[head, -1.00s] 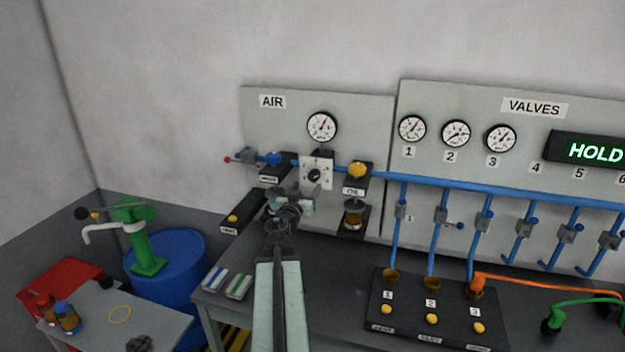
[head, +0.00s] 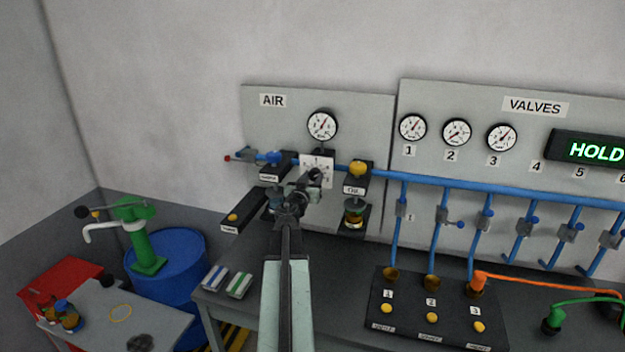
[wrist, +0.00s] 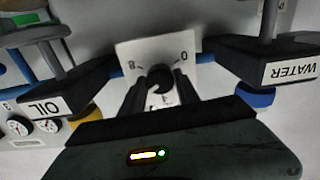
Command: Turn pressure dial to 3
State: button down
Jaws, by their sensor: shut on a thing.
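The pressure dial is a white square plate (head: 309,162) with a black knob, on the blue pipe under the AIR gauge (head: 322,126). In the head view my gripper (head: 314,180) covers the knob and the lower part of the plate. In the wrist view, which looks upside down, the black knob (wrist: 160,79) sits between my two fingertips, and they are shut on it. The plate (wrist: 180,50) shows a 0 and an 8 there. The knob's pointer and the other numbers are mostly hidden, so I cannot tell its setting.
The water unit with its blue cap (head: 272,157) stands close left of the dial. The oil unit with its yellow cap (head: 358,167) stands close right. Both flank my gripper. The bench (head: 335,270) in front is mostly clear; a black button box (head: 400,308) is further right.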

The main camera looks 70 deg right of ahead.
jog(key=n, duration=0.4)
jog(key=shift+n, duration=0.4)
jog(key=n, duration=0.4)
jog(key=shift+n, duration=0.3)
jog(key=n, duration=0.4)
jog(key=shift+n, duration=2.2)
jog(key=c, duration=0.9)
grip_release()
